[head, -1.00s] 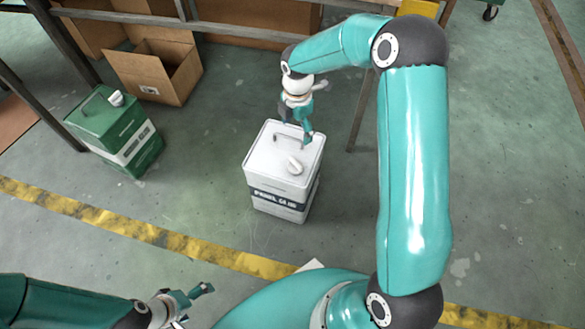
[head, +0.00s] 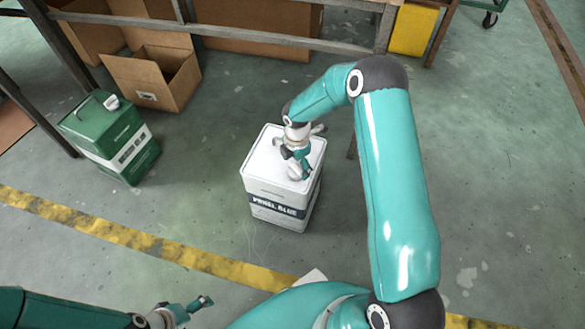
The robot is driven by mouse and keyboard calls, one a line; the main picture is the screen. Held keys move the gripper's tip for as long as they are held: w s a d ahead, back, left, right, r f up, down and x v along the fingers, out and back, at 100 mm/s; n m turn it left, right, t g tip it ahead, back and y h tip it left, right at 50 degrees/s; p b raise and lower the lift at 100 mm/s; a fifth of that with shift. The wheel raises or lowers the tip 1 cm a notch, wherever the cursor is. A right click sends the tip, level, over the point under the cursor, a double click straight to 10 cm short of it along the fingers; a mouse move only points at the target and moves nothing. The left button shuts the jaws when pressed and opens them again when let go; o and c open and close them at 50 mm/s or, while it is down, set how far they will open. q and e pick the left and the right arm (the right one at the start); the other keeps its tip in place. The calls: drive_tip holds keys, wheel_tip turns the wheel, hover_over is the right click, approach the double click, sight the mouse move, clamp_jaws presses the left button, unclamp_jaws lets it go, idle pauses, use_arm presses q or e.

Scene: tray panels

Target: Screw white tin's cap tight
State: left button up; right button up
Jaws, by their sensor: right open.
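The white tin (head: 275,203) stands upright on the floor in the middle of the head view, with a dark label band around it. Its white cap (head: 296,171) is on the near right part of the top, partly covered by my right gripper (head: 297,168). The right gripper is open and points down, with its fingers around or just over the cap; I cannot tell whether they touch it. The tin's handle is hidden behind the gripper. My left gripper (head: 188,309) is low at the bottom left, away from the tin; its finger opening is unclear.
A green tin (head: 112,137) with a white cap stands on the left. An open cardboard box (head: 155,78) is behind it, near a metal-framed table (head: 215,30). A yellow floor line (head: 150,241) crosses in front. The floor around the white tin is clear.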

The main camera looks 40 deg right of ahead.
drive_tip(key=shift+f, duration=0.15)
drive_tip(key=c, duration=1.1)
drive_tip(key=shift+a, duration=0.6)
drive_tip(key=shift+c, duration=0.3)
drive_tip(key=shift+d, duration=0.6)
